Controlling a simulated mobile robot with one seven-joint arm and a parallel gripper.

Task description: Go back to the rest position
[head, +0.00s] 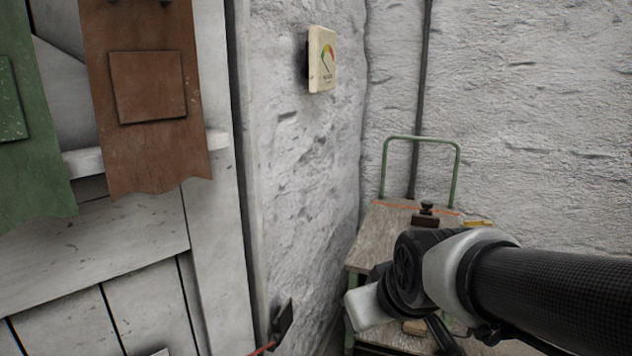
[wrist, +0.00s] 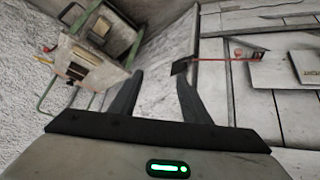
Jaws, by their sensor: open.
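My gripper (wrist: 160,76) shows in the wrist view with its two dark fingers apart and nothing between them. In the head view my arm reaches in from the right, in front of the cart. The gripper's fingers are not clearly visible there, as the arm's own links hide them or they lie low in the picture. In the wrist view a dark plate (wrist: 180,67) with a red rod or cord appears just beyond the right fingertip; I cannot tell the gap. The same dark plate (head: 284,322) is low by the white wall in the head view.
A cart (head: 378,232) with a green handle stands in the corner, partly behind my arm; it also shows in the wrist view (wrist: 88,68). Brown (head: 148,88) and green (head: 30,130) hangings are at left.

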